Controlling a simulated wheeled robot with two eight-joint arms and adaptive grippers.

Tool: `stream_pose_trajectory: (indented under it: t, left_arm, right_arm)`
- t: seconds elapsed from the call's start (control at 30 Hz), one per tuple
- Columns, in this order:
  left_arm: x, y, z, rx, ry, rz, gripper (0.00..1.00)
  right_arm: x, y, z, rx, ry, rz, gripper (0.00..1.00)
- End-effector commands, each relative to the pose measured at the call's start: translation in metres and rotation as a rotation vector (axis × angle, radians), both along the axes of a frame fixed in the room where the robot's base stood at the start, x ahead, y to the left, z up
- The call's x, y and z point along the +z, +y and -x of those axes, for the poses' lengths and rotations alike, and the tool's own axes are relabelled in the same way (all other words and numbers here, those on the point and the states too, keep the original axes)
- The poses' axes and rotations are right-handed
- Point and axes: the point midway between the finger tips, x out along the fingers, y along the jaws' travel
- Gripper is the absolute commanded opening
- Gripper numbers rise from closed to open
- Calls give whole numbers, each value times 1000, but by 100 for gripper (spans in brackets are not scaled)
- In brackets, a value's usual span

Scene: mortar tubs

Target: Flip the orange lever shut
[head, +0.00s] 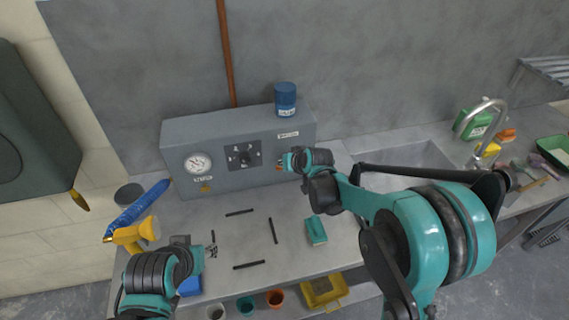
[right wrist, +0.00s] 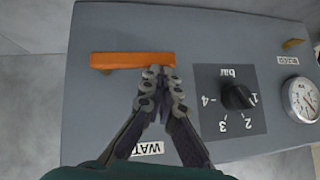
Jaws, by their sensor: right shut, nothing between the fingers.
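The orange lever (right wrist: 130,59) is a flat bar on the grey box (head: 235,150). In the right wrist view it lies crosswise, almost level in the picture. My right gripper (right wrist: 162,74) is shut and empty, with its fingertips at the lever's right end in that view; I cannot tell whether they touch it. In the head view my right gripper (head: 284,162) is at the right part of the box front, and the wrist mostly hides the lever. My left gripper (head: 211,250) is low over the bench at the left; its jaw opening is unclear.
The box carries a round gauge (head: 198,163), a black knob (right wrist: 237,97) and a white label (right wrist: 148,148) partly covered by my fingers. A blue can (head: 285,99) stands on top. A teal block (head: 316,230) and dark strips lie on the bench. A sink (head: 405,163) is at the right.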

Motion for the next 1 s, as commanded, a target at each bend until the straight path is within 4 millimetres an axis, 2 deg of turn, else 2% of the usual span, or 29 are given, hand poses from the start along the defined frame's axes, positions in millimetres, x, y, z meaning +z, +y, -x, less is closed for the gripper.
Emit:
stream_pose_trajectory:
  t: [0.17,0.27,0.47,0.7,1.0]
  left_arm:
    - [1,0,0,0,0,0,43]
    - [7,0,0,0,0,0,43]
    - [36,0,0,0,0,0,43]
    - [44,0,0,0,0,0,43]
    - [51,0,0,0,0,0,43]
  right_arm:
    - [1,0,0,0,0,0,0]
    - [9,0,-1,0,0,0,0]
    - [50,3,-4,0,0,0,0]
    - [84,-6,37,-1,0,0,0]
    - [109,-11,63,-1,0,0,0]
